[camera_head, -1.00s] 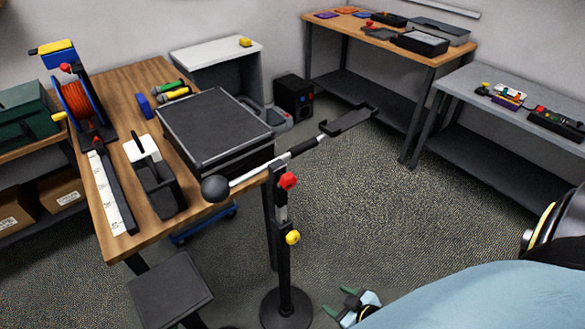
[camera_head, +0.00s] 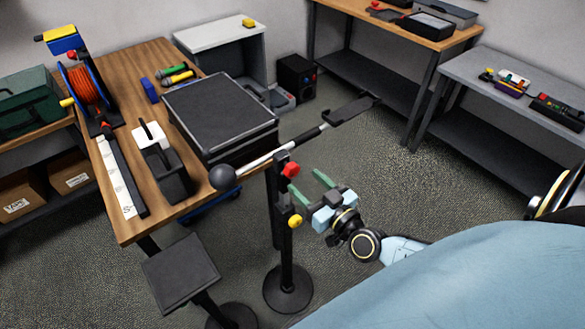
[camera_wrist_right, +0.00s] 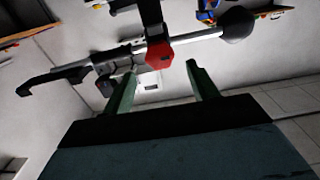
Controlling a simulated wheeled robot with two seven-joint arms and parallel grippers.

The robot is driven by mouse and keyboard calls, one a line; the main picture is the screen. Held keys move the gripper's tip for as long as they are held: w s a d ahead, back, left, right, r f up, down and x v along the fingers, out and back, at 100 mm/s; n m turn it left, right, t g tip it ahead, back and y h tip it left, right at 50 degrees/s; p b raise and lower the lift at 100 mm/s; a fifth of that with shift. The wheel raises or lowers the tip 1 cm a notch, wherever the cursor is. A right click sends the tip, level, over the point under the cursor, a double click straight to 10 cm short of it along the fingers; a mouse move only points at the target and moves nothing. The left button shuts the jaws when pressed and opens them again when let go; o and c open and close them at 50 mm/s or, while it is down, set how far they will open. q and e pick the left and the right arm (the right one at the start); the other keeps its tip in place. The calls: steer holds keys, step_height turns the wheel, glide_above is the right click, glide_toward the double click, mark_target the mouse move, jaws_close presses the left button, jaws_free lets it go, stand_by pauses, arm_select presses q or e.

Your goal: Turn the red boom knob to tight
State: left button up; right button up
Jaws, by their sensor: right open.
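The red boom knob (camera_head: 291,170) sits near the top of a black stand, beside the clamp holding the boom. The boom (camera_head: 270,157) is a tilted silver and black bar with a round dark weight (camera_head: 222,177) at its lower left end. My right gripper (camera_head: 307,184) is open, its green fingers just below and to the right of the red knob, apart from it in the head view. In the right wrist view the red knob (camera_wrist_right: 159,55) shows beyond the open fingers (camera_wrist_right: 157,80), nearer the left one. My left gripper is out of view.
A yellow knob (camera_head: 295,221) is lower on the stand post, near my right gripper. The wooden table (camera_head: 128,228) with a black case (camera_head: 222,112) stands to the left. A small dark stool-like platform (camera_head: 180,270) is at lower left. Open carpet lies to the right.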

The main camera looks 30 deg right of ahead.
mark_target(295, 172)
steer(key=w, duration=0.6)
steer(key=shift+w+a, duration=0.25)
steer(key=c, duration=1)
steer(key=shift+o, duration=0.2)
